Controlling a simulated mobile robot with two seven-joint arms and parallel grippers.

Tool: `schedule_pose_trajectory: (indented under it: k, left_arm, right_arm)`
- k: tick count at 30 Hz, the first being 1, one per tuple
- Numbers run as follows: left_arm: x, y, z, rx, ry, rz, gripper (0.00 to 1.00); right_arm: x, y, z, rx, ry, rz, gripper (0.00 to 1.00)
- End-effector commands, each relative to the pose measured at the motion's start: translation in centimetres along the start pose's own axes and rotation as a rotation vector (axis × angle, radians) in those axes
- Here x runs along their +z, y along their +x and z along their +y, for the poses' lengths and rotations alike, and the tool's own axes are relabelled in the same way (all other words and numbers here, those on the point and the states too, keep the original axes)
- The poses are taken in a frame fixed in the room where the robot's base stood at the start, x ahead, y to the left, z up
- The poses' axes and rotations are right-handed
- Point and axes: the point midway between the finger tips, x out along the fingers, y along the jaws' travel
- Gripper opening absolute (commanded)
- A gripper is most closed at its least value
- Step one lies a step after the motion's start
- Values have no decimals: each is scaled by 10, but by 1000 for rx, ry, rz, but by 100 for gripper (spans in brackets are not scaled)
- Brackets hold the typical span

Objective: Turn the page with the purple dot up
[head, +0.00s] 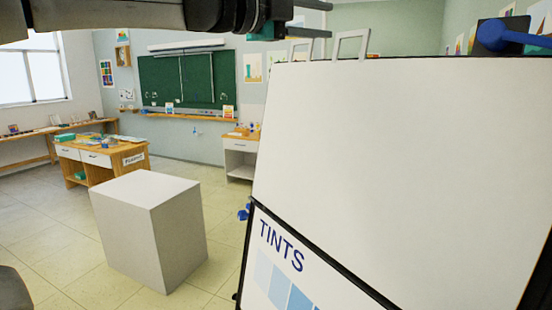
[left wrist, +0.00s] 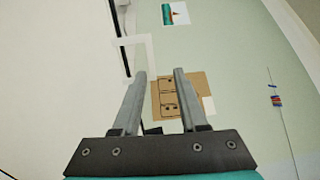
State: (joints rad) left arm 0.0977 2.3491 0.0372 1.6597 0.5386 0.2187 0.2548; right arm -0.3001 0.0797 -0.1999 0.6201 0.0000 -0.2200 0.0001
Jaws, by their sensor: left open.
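A flip chart stands at the right of the head view, with a large blank white page (head: 400,150) over its upper part. Below it shows a page lettered TINTS (head: 285,265) with blue swatches. A square white loop (head: 338,46) stands up from the chart's top edge, and a second white loop (head: 292,50) is left of it. I see no purple dot. My left gripper (head: 326,20) is open above and left of the top edge. In the left wrist view, its fingers (left wrist: 160,74) have nothing between them, with a white loop (left wrist: 149,45) beyond.
A blue knob on a dark clamp (head: 500,36) sits at the chart's top right. A grey-white block (head: 145,225) stands on the floor left of the chart. A wooden table (head: 100,155) and green chalkboard (head: 190,80) are farther back. Floor around the block is clear.

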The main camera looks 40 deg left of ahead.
Motion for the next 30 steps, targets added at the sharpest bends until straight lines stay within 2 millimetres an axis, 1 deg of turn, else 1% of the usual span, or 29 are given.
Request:
schedule_pose_trajectory:
  k: [30]
  left_arm:
    - [0, -48, -10, -1, 0, 1, 42]
  right_arm:
    - [0, 0, 0, 0, 0, 1, 50]
